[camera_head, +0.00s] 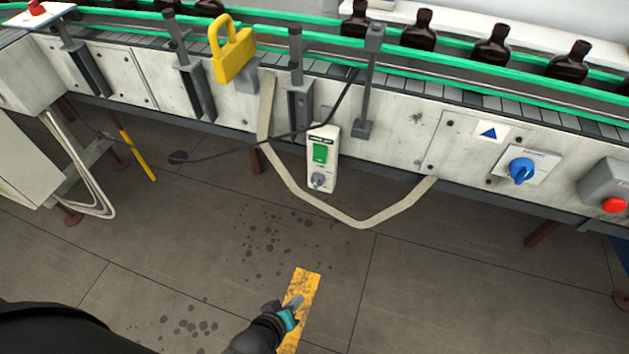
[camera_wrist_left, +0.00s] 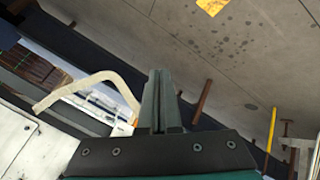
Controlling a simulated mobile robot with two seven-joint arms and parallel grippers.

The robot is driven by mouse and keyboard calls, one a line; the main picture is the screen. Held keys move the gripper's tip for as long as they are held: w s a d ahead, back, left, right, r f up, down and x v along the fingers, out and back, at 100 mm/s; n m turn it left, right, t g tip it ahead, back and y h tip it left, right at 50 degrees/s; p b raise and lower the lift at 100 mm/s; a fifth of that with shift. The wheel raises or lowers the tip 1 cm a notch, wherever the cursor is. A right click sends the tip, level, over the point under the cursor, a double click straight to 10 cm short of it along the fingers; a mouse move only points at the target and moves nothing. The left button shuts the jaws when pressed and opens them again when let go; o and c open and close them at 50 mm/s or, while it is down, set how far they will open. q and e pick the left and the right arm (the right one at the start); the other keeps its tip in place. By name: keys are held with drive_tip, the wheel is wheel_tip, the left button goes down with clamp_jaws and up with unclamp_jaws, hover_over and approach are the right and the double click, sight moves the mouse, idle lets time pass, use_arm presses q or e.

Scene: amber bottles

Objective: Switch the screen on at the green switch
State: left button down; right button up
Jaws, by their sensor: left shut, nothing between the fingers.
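The green switch (camera_head: 320,152) is a green rocker on the front of a narrow white box (camera_head: 328,186), which also has a grey round knob below it. The box is fixed at the front of the conveyor, near the middle of the head view. I cannot make out a screen in either view. My left gripper (camera_head: 296,300) is low in the head view, well below and apart from the switch, over the floor. In the left wrist view its fingers (camera_wrist_left: 161,98) are together and empty. My right gripper is not in view.
A pale strap (camera_head: 361,225) hangs in a loop around the box, and a black cable (camera_head: 245,148) runs to its left. A yellow padlock shape (camera_head: 233,52), a blue rotary knob (camera_head: 521,171) and a red button (camera_head: 614,205) are on the conveyor. Amber bottles (camera_head: 418,31) stand on top.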

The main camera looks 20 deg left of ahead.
sight(319, 161)
use_arm(q)
drive_tip(key=w+a+r+n+t+b, duration=0.1)
drive_tip(key=w+r+n+t+b, duration=0.1)
drive_tip(key=r, duration=0.5)
drive_tip(key=w+a+r+n+t+b, duration=0.1)
drive_tip(key=w+r+n+t+b, duration=0.2)
drive_tip(key=w+r+n, duration=0.2)
drive_tip(key=w+a+r+n+t+y+b, duration=0.1)
drive_tip(key=w+r+n+t+b, duration=0.1)
drive_tip(key=r, duration=0.7)
drive_tip(key=shift+w+n+t+b, duration=0.35)
drive_tip(key=shift+w+n+t, duration=0.25)
drive_tip(key=shift+w+n, duration=0.3)
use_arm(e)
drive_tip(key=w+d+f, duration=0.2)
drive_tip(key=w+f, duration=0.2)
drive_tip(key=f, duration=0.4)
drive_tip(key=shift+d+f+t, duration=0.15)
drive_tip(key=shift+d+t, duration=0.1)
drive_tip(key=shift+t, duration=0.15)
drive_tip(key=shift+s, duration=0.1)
